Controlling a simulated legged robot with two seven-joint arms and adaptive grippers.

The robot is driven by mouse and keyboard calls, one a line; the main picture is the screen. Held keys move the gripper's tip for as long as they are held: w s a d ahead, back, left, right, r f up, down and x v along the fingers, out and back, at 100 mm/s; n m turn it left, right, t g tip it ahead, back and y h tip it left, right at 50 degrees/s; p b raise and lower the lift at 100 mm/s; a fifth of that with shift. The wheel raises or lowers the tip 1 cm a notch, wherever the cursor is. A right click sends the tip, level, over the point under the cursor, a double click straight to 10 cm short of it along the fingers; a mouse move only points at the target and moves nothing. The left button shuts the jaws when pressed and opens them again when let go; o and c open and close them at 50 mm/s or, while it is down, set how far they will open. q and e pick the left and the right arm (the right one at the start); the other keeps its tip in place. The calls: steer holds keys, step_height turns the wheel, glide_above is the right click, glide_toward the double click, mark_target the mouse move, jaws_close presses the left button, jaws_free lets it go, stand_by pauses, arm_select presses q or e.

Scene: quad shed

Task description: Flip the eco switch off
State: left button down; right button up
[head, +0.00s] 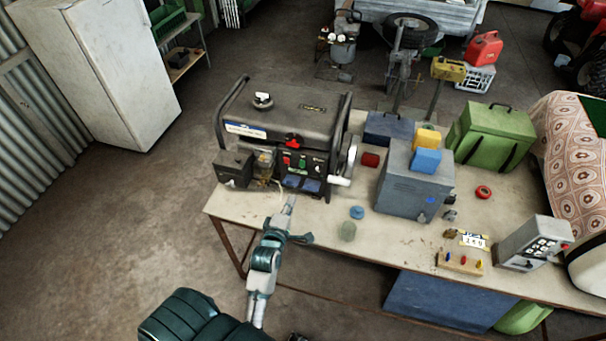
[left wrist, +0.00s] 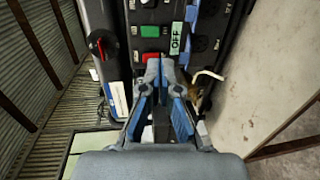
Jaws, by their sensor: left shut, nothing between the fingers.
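The generator (head: 290,120) stands on the workbench, its control panel (head: 302,166) facing the front edge. The panel carries a red switch (head: 286,160) and a green switch (head: 302,162). I cannot tell which is the eco switch. My left gripper (head: 291,200) is shut and empty, just below the panel.
A red knob (left wrist: 103,46) sits on the generator. A white fridge (head: 125,85) stands behind left; the floor there is clear.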

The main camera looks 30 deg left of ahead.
mark_target(305, 167)
arm_select(q)
steer(key=p+x, duration=0.1)
steer(key=x, duration=1.3)
steer(key=shift+s+f, duration=0.1)
steer(key=shift+f, duration=0.05)
arm_select(e)
steer(key=shift+d+r, duration=0.15)
steer(key=shift+r, duration=0.6)
